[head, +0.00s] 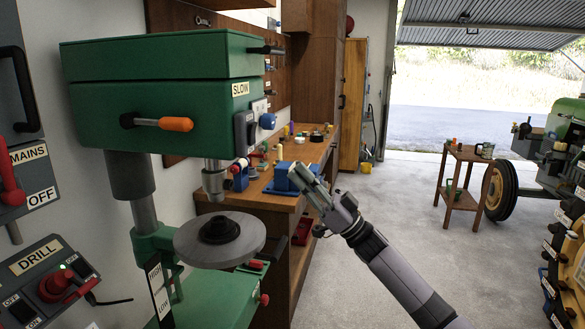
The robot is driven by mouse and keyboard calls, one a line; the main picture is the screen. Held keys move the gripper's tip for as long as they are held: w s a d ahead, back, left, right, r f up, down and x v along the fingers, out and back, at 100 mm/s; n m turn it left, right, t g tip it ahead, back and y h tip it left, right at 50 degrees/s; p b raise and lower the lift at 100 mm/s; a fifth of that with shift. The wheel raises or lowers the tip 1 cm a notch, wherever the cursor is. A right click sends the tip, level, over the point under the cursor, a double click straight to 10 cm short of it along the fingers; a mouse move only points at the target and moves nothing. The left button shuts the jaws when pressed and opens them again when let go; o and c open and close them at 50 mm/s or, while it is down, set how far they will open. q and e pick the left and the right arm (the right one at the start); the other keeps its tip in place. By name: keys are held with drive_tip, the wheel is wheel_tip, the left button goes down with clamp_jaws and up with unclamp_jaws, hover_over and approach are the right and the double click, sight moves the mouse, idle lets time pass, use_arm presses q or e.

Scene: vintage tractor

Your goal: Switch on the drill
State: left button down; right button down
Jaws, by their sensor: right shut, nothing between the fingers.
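The green drill press (165,105) stands at the left, with an orange-tipped lever, a "SLOW" label and a blue knob (267,121) on its right side. Its chuck (214,180) hangs above a round grey table (190,240). A grey "DRILL" switch box (30,285) is on the wall at lower left, with a red switch (58,286), a small green spot and "ON" and "OFF" labels. My right gripper (301,177) is shut and empty, right of the drill and apart from it, in front of the workbench. My left gripper is not in view.
A "MAINS" box with a red lever (10,188) and an "OFF" label is at the left edge. A wooden workbench (300,205) with tools stands behind the drill. The floor (345,270) is clear toward a small wooden table (462,180) and a green tractor (560,130).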

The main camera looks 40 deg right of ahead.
drive_tip(key=v, duration=0.3)
drive_tip(key=shift+s+f+b, duration=0.1)
drive_tip(key=shift+f+b, duration=0.05)
drive_tip(key=shift+b, duration=0.15)
drive_tip(key=shift+d, duration=0.15)
